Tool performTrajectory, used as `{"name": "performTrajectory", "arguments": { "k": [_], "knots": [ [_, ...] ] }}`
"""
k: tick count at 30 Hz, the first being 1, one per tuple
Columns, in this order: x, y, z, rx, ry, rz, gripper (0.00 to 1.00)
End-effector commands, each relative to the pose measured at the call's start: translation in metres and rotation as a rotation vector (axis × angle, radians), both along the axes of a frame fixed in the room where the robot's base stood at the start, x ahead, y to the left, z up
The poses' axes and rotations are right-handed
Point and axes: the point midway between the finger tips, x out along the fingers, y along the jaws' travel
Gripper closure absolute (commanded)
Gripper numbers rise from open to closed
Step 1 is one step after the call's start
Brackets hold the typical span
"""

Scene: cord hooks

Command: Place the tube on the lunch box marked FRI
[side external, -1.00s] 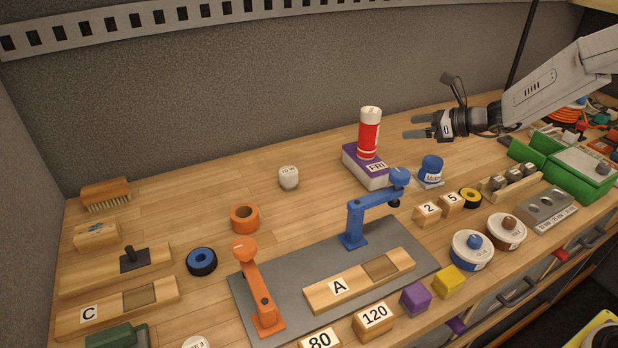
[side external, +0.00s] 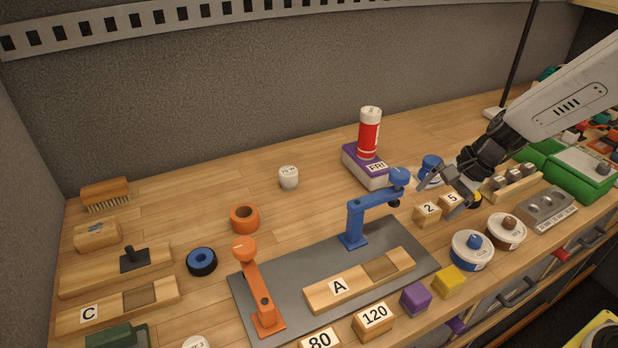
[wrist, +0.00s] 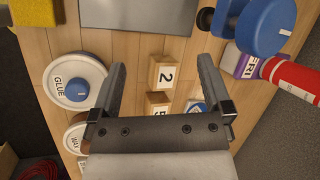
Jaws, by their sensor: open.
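The tube (side external: 369,135) is red with white ends and stands upright on the purple and white lunch box (side external: 366,172) marked FRI. The wrist view also shows the red tube (wrist: 292,76) and part of the FRI box (wrist: 240,63) at the right edge. My gripper (side external: 436,194) is open and empty, to the right of the box and apart from the tube. In the wrist view, the fingers of my gripper (wrist: 160,75) are spread, with the blocks marked 2 (wrist: 164,73) and 5 (wrist: 158,103) seen between them.
A blue hook stand (side external: 357,213) and an orange one (side external: 257,285) stand on a grey mat (side external: 300,262). A blue-lidded jar (side external: 431,165) is beside the box, partly behind my gripper. Round tubs (side external: 472,252) are at the front right.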

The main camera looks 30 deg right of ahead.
Motion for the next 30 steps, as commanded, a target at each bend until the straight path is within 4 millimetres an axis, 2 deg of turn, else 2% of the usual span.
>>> {"name": "performTrajectory", "arguments": {
  "k": [3,9,18,24,30],
  "knots": [
    [-0.026,0.001,-0.003,-0.138,-0.031,0.202,0.0],
    [-0.063,-0.003,-0.008,-0.36,-0.094,0.563,0.0],
    [-0.097,-0.008,-0.009,-0.6,-0.192,1.028,0.0],
    [-0.104,-0.01,-0.009,-0.653,-0.218,1.143,0.0],
    [-0.104,-0.01,-0.009,-0.656,-0.22,1.149,0.0]
  ]
}}
